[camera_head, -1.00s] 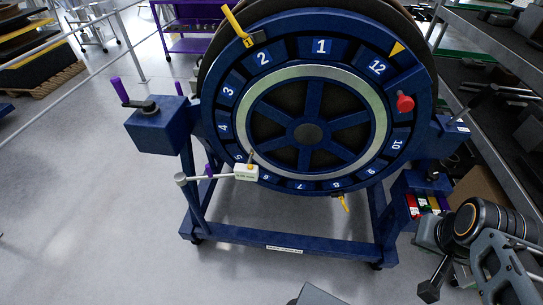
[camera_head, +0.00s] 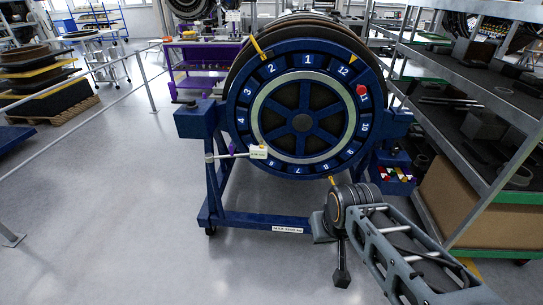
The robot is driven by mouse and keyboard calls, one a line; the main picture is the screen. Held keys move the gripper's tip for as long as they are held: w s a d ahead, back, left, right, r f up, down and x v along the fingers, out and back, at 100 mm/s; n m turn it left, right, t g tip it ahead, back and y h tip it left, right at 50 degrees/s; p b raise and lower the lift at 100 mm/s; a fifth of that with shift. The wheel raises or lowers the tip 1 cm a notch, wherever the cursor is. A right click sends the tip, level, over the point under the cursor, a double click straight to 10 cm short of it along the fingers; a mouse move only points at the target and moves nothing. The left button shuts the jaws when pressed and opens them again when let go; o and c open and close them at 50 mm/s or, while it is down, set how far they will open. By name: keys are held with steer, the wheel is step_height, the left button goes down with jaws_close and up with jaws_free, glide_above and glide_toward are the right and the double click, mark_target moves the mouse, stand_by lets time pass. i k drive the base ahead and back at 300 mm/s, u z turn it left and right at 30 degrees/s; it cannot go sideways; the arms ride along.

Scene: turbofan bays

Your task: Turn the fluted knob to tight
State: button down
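A red knob (camera_head: 363,90) sits on the numbered blue ring (camera_head: 308,61) of the engine stand, at the upper right beside number 11. It is too small to make out flutes or a tight mark. No other clearly fluted knob can be picked out. My gripper (camera_head: 342,277) appears as a small dark end below my wrist, in front of the stand's lower right. It is well below and apart from the red knob. Its fingers are not clear, and I see nothing held in it.
A small bin (camera_head: 395,174) with coloured parts hangs at right. Grey shelving (camera_head: 470,140) closes the right side.

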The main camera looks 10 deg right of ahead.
mark_target(395, 150)
steer(key=u, duration=0.45)
steer(key=i, duration=1.6)
steer(key=z, duration=1.95)
steer(key=k, duration=0.4)
steer(key=z, duration=0.4)
steer(key=i, duration=0.5)
steer(key=z, duration=1.25)
steer(key=i, duration=0.6)
